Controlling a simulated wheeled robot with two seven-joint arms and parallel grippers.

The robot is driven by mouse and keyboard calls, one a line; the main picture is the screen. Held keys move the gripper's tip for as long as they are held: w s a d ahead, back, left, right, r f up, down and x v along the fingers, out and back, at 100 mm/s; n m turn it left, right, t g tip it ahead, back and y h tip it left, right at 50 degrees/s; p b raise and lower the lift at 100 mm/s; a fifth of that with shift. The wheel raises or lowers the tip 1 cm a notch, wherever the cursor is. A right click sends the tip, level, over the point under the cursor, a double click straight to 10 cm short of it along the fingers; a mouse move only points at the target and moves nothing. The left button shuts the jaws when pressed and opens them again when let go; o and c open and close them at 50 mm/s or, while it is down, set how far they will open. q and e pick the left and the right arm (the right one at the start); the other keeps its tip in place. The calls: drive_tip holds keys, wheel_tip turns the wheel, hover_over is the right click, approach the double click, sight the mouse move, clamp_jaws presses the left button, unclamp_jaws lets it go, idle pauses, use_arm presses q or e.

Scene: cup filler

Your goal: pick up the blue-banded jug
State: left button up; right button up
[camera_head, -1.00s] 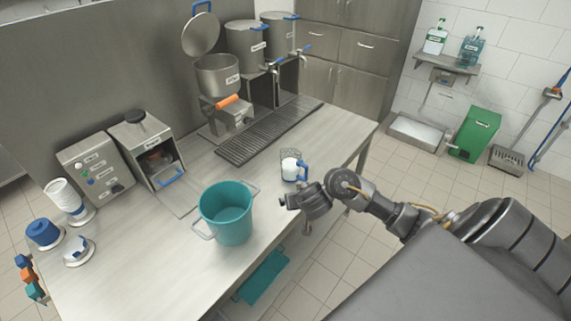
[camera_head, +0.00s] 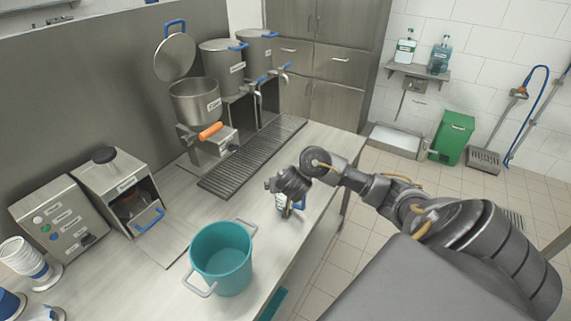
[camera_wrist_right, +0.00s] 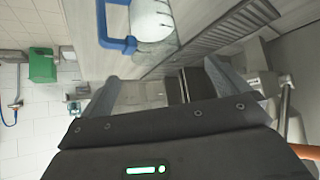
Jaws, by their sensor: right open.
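The white jug (camera_head: 282,203) with a blue handle stands on the steel counter, right of the teal bucket. My right gripper (camera_head: 274,185) is just above or beside it and hides much of it in the head view. In the right wrist view, the jug's white body (camera_wrist_right: 152,20) and blue handle (camera_wrist_right: 119,45) show at the top, beyond the fingertips. There my right gripper (camera_wrist_right: 160,78) is open, with nothing between its fingers. My left gripper is not in view.
The teal bucket (camera_head: 222,262) stands on the counter (camera_head: 165,290) in front of the jug. A drip grate (camera_head: 250,155) lies behind, below the steel urns (camera_head: 222,67). The counter's right edge is close to the jug.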

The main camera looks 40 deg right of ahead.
drive_tip(key=b+x, duration=0.2)
drive_tip(key=x, duration=0.1)
drive_tip(key=shift+w+d+f, duration=0.15)
drive_tip(key=shift+w+f, duration=0.05)
drive_tip(key=shift+f, duration=0.15)
drive_tip(key=shift+r, duration=0.1)
drive_tip(key=b+x, duration=0.4)
drive_tip(key=shift+s+d+f, duration=0.2)
drive_tip(key=shift+s+f, duration=0.05)
drive_tip(key=shift+s, duration=0.05)
drive_tip(key=shift+w+d+f+b, duration=0.25)
drive_tip(key=shift+w+b, duration=0.1)
drive_tip(key=shift+b, duration=0.15)
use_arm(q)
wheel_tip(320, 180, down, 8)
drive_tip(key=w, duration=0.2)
use_arm(e)
drive_tip(key=shift+r, duration=0.1)
drive_tip(key=shift+a, duration=0.1)
drive_tip(key=shift+c, duration=0.4)
